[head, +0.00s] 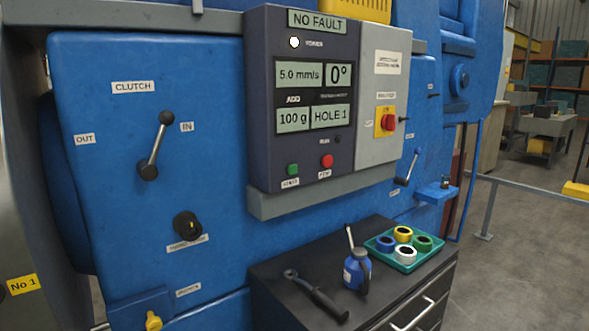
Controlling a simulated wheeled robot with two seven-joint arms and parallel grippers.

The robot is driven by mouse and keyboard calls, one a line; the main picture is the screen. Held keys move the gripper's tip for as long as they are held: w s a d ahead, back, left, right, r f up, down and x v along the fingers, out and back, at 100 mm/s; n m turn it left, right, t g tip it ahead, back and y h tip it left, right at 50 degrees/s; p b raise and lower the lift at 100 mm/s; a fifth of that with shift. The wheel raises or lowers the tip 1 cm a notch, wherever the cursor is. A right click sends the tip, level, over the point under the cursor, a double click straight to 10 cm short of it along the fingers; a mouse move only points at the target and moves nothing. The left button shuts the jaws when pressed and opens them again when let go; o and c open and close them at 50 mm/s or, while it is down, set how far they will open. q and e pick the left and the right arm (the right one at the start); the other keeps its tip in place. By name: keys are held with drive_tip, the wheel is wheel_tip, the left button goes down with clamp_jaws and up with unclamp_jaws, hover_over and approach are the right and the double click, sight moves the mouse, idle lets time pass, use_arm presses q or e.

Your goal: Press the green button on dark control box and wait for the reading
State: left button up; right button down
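The dark control box (262,95) is mounted on the front of the blue machine (215,90). Its green button (292,169) is at the lower left of the panel, with a small label under it. A red button (327,161) is to its right. The display (313,97) reads "5.0 mm/s", "0°", "ADD", "100 g" and "HOLE 1". A sign on top (317,20) reads "NO FAULT", and a white lamp (294,42) is lit below it. Neither of my grippers shows in the head view.
A clutch lever (157,145) and a dark knob (187,225) stick out left of the box. Below, a dark cabinet (277,270) holds a wrench-like tool (315,295), a blue oil can (357,272) and a green tray (381,245) of coloured rings. Open floor lies at right.

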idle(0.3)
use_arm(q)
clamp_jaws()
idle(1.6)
